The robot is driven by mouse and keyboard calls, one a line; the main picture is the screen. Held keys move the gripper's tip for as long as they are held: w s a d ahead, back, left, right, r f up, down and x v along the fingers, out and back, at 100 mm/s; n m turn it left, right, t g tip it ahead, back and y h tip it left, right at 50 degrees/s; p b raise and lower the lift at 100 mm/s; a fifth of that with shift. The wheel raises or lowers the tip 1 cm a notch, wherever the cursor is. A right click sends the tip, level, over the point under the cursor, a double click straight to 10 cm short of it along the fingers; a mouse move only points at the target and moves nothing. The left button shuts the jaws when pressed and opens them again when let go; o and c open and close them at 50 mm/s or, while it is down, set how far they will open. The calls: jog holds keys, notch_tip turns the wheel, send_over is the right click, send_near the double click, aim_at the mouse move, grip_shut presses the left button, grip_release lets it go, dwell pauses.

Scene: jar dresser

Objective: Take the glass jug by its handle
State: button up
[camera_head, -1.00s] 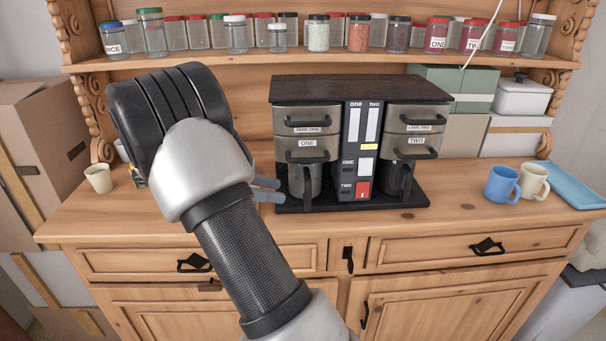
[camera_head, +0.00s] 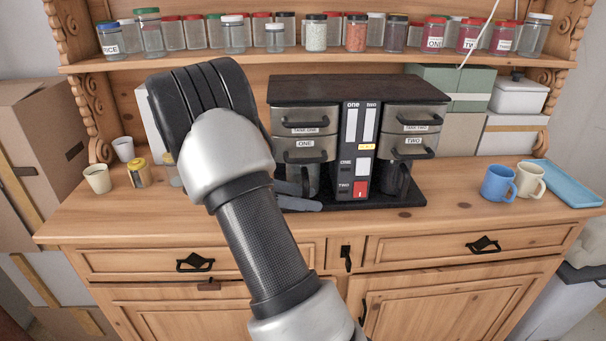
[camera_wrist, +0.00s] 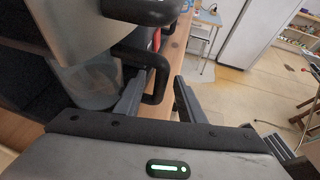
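The coffee machine (camera_head: 357,150) stands on the dresser top with a glass jug in each of its two bays. The left glass jug (camera_head: 311,176), under the label ONE, is partly hidden behind my fingers; its clear body (camera_wrist: 92,82) shows at the left in the wrist view. Its black handle (camera_wrist: 160,84) shows between my two fingers in the wrist view. My gripper (camera_head: 316,196) is open at the left jug, one finger on each side of the handle; I cannot tell whether either touches it. The right jug (camera_head: 396,180) stands under TWO.
A blue mug (camera_head: 498,184), a cream mug (camera_head: 528,181) and a blue tray (camera_head: 566,184) are at the right. Cups and a small yellow-lidded jar (camera_head: 139,173) are at the left. Jars line the shelf above. The front strip of the dresser top is clear.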

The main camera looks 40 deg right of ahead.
grip_shut()
jog(key=shift+r, duration=0.1)
